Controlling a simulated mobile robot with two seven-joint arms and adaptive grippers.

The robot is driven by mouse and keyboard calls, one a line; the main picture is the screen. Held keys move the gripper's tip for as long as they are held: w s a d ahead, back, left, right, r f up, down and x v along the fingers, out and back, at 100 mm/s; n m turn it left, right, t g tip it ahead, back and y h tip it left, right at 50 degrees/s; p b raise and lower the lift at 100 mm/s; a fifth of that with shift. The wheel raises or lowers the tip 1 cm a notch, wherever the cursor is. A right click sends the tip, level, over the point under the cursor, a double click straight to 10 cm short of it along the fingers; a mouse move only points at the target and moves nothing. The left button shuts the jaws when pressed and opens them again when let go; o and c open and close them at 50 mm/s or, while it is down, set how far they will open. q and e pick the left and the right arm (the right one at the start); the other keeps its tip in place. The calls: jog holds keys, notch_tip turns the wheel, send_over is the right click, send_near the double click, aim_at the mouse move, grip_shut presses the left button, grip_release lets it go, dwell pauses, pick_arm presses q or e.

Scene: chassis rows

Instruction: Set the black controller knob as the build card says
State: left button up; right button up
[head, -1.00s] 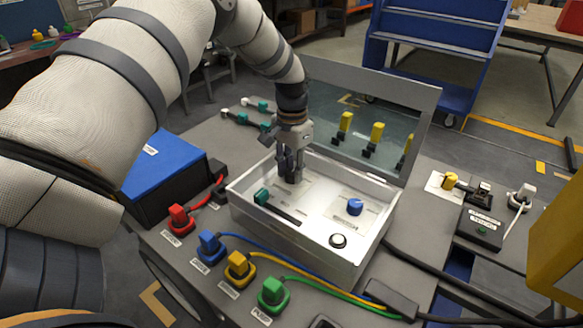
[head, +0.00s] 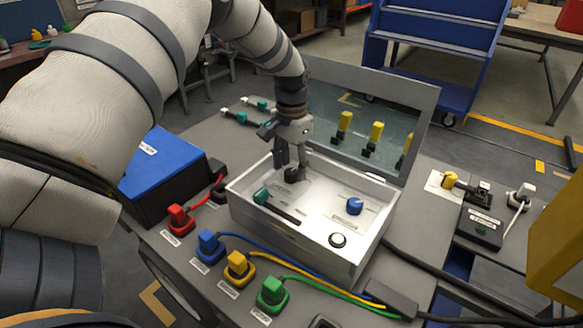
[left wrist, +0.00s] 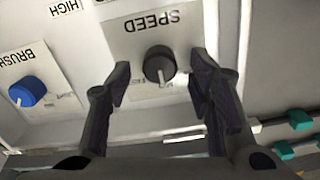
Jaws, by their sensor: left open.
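The black knob (head: 291,174) sits at the back left inside the open white box (head: 310,262). In the left wrist view the round black knob (left wrist: 160,65) stands on a white plate labelled SPEED, which appears upside down. My left gripper (head: 291,160) points down over it, open. Its two fingers (left wrist: 160,82) lie on either side of the knob, with a gap on both sides. The small scale marks by the knob are partly hidden and too blurred to read. I cannot make out a build card. My right gripper is not in view.
The box also holds a blue knob (head: 354,206) labelled BRUSH, a teal-handled slider (head: 262,196) and a round button (head: 338,240). Its raised lid (head: 408,97) stands behind. Coloured plugs (head: 238,265) and cables line the front. A blue-topped case (head: 158,165) is left.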

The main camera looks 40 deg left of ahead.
aim_at(291, 171)
pick_arm(q)
notch_tip(291, 171, up, 11)
jog(key=shift+f, duration=0.15)
dwell(0.4)
